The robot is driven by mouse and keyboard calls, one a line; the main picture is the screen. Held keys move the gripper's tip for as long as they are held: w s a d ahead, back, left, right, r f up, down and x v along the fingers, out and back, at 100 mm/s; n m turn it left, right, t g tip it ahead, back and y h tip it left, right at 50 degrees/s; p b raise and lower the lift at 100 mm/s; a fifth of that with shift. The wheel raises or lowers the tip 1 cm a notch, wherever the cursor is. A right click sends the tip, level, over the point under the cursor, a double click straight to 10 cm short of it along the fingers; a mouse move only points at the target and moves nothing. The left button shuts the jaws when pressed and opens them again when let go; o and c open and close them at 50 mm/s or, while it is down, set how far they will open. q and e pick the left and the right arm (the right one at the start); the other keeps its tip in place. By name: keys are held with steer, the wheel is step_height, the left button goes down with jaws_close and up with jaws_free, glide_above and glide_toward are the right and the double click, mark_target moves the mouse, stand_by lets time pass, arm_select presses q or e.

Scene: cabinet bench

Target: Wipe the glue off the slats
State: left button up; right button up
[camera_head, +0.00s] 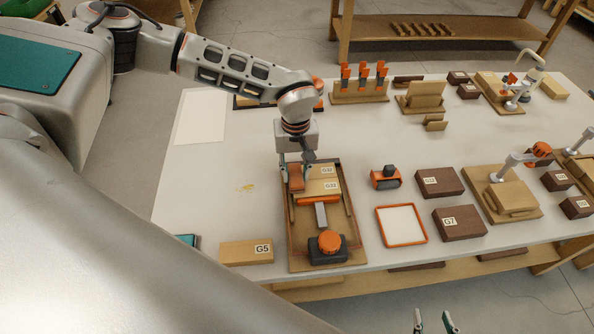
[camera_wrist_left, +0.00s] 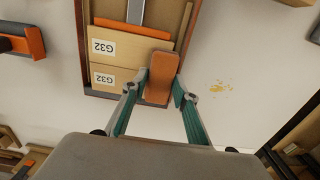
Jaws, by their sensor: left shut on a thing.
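Two pale wooden slats marked G32 (camera_head: 325,186) lie side by side in a wooden clamping tray (camera_head: 298,256); they also show in the wrist view (camera_wrist_left: 115,50). My left gripper (camera_head: 296,178) is shut on an orange-brown pad (camera_wrist_left: 160,78), held at the left side of the tray by the slats' ends. I cannot tell whether the pad touches a slat. No glue is distinct on the visible slat faces. A yellowish smear (camera_head: 246,188) is on the white table left of the tray. My right gripper (camera_head: 433,321) is open and empty at the bottom edge.
A clamp with an orange knob (camera_head: 328,241) fills the tray's near end. A G5 block (camera_head: 247,252) lies left of it. An orange-framed pad (camera_head: 401,225), an orange-black tool (camera_head: 385,178) and dark boxes (camera_head: 440,182) stand to the right. The table left of the tray is mostly clear.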

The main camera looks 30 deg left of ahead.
arm_select(q)
steer(key=shift+r, duration=2.95)
